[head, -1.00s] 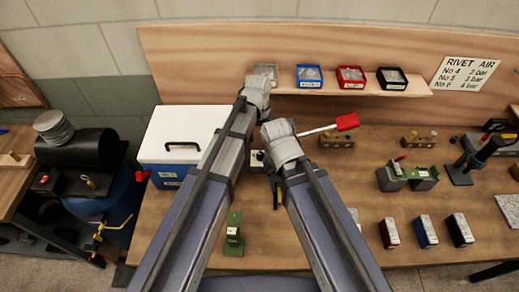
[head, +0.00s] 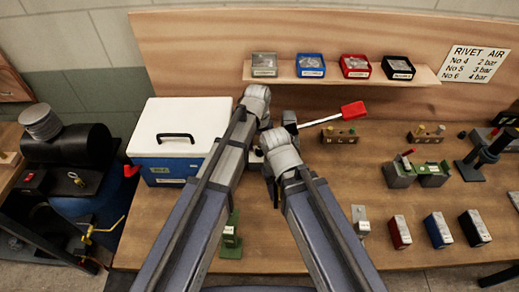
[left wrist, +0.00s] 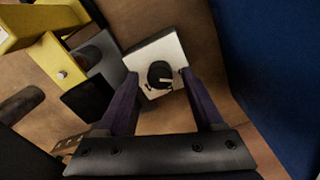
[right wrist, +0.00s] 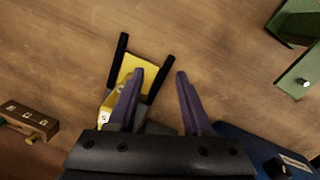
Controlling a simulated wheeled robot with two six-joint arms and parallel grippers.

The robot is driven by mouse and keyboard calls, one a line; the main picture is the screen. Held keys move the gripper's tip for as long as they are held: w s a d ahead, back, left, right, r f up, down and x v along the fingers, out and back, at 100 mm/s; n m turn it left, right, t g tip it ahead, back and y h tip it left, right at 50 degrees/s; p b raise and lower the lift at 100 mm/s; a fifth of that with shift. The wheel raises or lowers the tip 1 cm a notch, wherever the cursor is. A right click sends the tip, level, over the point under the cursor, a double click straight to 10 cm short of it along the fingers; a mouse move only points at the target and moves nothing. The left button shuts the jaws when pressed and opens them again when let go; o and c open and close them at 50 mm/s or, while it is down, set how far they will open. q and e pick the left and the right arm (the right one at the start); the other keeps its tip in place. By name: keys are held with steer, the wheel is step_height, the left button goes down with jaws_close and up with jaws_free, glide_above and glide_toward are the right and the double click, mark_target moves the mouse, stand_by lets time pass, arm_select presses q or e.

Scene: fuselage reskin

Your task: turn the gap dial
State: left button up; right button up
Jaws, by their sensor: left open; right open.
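The gap dial (left wrist: 160,75) is a round black knob with a pale pointer mark on a white plate (left wrist: 148,52), seen in the left wrist view. My left gripper (left wrist: 158,78) is open, its two purple fingers on either side of the knob. I cannot tell whether they touch it. In the head view the dial is mostly hidden behind my arms. My right gripper (right wrist: 160,73) is open and empty over the bench. A yellow piece with two black prongs (right wrist: 131,68) lies beyond its left finger.
A red-handled lever (head: 352,109) sticks out right of my wrists. A white and blue cooler (head: 190,125) stands at left. A green block (head: 231,240) stands in front. Yellow and dark parts (left wrist: 62,62) lie left of the dial. Small boxes (head: 437,231) stand at right.

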arm_select(q)
jaws_close()
stand_by(0.5)
steer(key=shift+m, duration=0.3)
steer(key=m, duration=0.5)
steer(key=shift+m, duration=0.3)
steer(key=m, duration=0.5)
steer(key=shift+m, duration=0.4)
